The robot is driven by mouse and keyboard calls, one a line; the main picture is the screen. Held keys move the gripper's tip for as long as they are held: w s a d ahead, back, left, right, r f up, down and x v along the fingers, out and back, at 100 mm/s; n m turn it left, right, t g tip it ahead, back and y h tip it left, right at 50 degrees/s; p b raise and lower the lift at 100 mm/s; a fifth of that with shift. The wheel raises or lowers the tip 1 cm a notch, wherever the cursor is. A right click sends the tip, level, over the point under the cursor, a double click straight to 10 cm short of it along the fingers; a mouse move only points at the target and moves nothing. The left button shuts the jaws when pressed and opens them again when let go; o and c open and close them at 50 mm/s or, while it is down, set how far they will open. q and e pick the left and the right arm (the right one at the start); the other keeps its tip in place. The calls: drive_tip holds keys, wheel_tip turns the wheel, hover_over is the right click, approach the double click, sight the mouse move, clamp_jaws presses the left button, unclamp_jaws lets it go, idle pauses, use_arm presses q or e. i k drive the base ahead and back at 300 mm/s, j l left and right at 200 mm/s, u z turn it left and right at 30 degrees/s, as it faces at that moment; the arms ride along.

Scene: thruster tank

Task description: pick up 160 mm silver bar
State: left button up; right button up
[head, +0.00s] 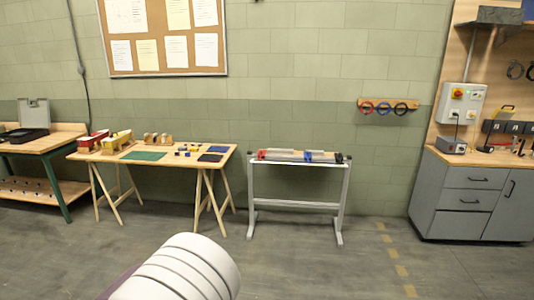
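No bar that I can single out as the 160 mm silver bar shows clearly in the head view; small parts are too far away to tell apart. A long grey assembly (290,155) with red and blue parts lies on the narrow metal stand (345,190) at the middle. A wooden trestle table (100,157) to its left carries small dark and yellowish pieces (187,151), too small to make out. Neither of my grippers is in view.
A workbench (40,143) stands far left, a grey cabinet (470,200) right. The floor (320,270) ahead is clear.

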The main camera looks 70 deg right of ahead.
sight(315, 152)
drive_tip(key=i+l+z, duration=0.15)
drive_tip(key=l+z, duration=0.25)
drive_tip(key=i+l+z, duration=0.2)
drive_tip(key=l+z, duration=0.2)
drive_tip(key=l, duration=0.15)
drive_tip(key=i+l+z, duration=0.25)
drive_tip(key=l+z, duration=0.15)
drive_tip(key=i+l+z, duration=0.75)
drive_tip(key=i+z, duration=0.4)
drive_tip(key=i, duration=0.15)
drive_tip(key=i+z, duration=0.35)
drive_tip(key=i, duration=0.15)
drive_tip(key=i+j+z, duration=0.2)
drive_tip(key=i+z, duration=0.25)
drive_tip(key=i+j+z, duration=1.2)
drive_tip(key=j+z, duration=0.15)
drive_tip(key=i+j+z, duration=0.1)
drive_tip(key=j, duration=0.4)
